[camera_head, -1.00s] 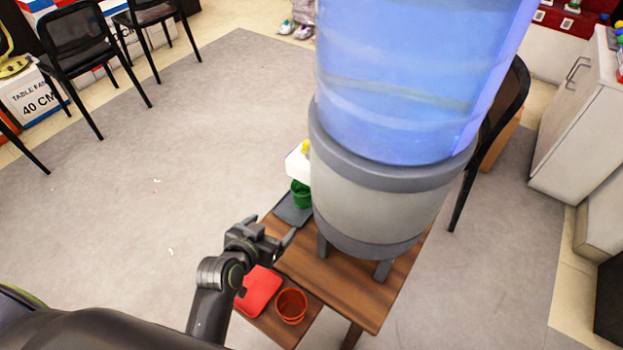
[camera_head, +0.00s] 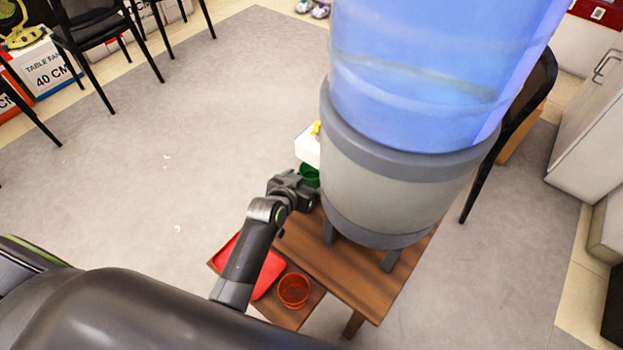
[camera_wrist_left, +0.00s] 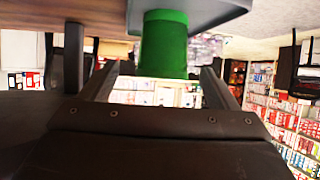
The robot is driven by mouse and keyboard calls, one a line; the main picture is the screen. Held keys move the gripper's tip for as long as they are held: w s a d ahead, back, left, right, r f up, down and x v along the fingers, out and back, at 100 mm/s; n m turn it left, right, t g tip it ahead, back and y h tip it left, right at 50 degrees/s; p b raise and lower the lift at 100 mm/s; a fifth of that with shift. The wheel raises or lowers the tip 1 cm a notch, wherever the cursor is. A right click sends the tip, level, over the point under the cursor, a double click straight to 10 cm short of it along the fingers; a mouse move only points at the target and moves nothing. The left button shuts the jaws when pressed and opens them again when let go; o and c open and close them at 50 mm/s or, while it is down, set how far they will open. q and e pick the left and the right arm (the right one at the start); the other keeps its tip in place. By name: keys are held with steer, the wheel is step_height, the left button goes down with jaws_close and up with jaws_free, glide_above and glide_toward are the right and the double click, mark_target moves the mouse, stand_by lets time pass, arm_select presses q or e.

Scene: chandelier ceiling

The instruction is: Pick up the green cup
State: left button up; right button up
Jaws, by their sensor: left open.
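The green cup (camera_head: 309,176) stands on the far side of the wooden table, partly hidden behind my left gripper (camera_head: 302,186) in the head view. In the left wrist view, whose picture is upside down, the green cup (camera_wrist_left: 163,45) is between the two fingers of my left gripper (camera_wrist_left: 160,85), near their tips. The fingers are apart, and I see no clear contact with the cup. The cup rests on a grey tray (camera_wrist_left: 222,12). My right gripper is not in view.
A large blue water dispenser (camera_head: 410,150) stands on the wooden table (camera_head: 340,270), close to the right of my left gripper. A red tray (camera_head: 268,272) and an orange cup (camera_head: 293,290) are at the near side. A white box (camera_head: 307,147) is behind the green cup.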

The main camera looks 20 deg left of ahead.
mark_target(310, 173)
arm_select(q)
steer(key=shift+a+b+x, duration=0.1)
steer(key=shift+b+x, duration=0.15)
steer(key=shift+x, duration=1.1)
steer(key=shift+a+b+x, duration=0.15)
steer(key=shift+b+x, duration=0.05)
steer(key=shift+x, duration=1.15)
steer(key=shift+w+r, duration=0.1)
steer(key=c, duration=1.2)
steer(key=shift+o, duration=0.2)
steer(key=shift+a+r, duration=0.1)
steer(key=shift+r, duration=0.05)
